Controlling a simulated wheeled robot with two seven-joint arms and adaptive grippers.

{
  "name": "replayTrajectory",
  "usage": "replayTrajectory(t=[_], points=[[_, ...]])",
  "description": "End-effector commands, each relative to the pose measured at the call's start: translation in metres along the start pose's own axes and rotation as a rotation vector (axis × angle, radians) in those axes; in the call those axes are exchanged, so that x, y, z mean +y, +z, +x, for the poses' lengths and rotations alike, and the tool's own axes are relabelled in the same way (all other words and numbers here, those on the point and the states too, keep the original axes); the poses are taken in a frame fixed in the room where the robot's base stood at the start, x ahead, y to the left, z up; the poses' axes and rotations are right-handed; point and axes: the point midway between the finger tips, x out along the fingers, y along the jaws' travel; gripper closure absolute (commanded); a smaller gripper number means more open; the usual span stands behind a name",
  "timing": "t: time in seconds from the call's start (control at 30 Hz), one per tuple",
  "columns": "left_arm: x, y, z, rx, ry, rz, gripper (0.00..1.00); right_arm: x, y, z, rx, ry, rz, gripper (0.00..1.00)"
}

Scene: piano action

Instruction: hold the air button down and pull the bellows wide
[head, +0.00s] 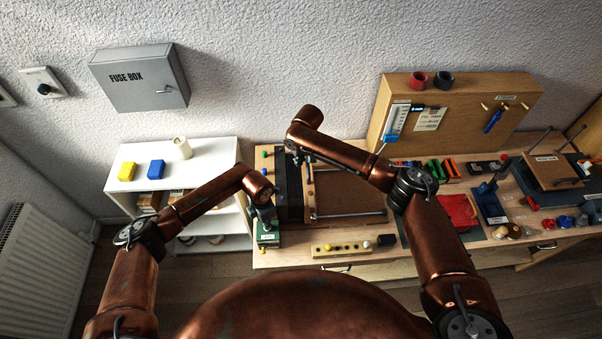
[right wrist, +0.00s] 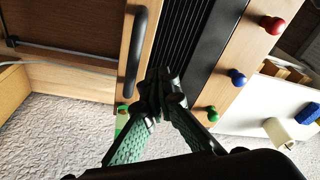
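The bellows, a narrow band of black pleats (head: 290,205), lie between wooden end boards on the table. They also show in the right wrist view (right wrist: 198,38). A black bar handle (right wrist: 137,50) is on the board beside them. Red (right wrist: 272,25), blue (right wrist: 236,78) and green (right wrist: 212,113) knobs line the other board; I cannot tell which is the air button. My right gripper (right wrist: 164,86) has its green fingers drawn together over the pleats, beside the handle, with nothing visible between them. My left gripper (head: 265,215) is at the near end of the knobbed board; its fingertips are unclear.
A green labelled box (head: 267,239) stands at the table's near left corner. A wooden strip with small knobs (head: 343,249) lies at the front edge. A white shelf (head: 215,155) stands left of the table. Tools and small parts crowd the right side.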

Motion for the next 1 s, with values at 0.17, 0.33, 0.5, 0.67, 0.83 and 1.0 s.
replayTrajectory(t=[0.17, 0.33, 0.5, 0.67, 0.83, 1.0], points=[[0.000, -0.001, 0.001, 0.001, -0.001, 0.000, 1.00, -0.001, 0.002, 0.007, -0.001, -0.001, 0.000, 1.00], [0.000, -0.001, 0.001, 0.001, -0.001, 0.000, 1.00, -0.001, 0.003, 0.014, -0.001, -0.001, -0.001, 1.00], [0.000, -0.001, 0.001, 0.001, -0.001, 0.000, 1.00, -0.001, 0.004, 0.020, 0.000, -0.001, -0.001, 1.00], [0.000, -0.001, 0.001, 0.001, -0.001, 0.000, 1.00, -0.001, 0.005, 0.026, 0.000, -0.001, -0.001, 1.00], [0.000, -0.001, 0.001, 0.001, -0.001, 0.000, 1.00, -0.001, 0.007, 0.032, -0.001, -0.001, 0.000, 1.00], [0.000, -0.001, 0.001, 0.001, -0.001, 0.000, 1.00, -0.001, 0.007, 0.035, 0.000, -0.001, 0.000, 1.00]])
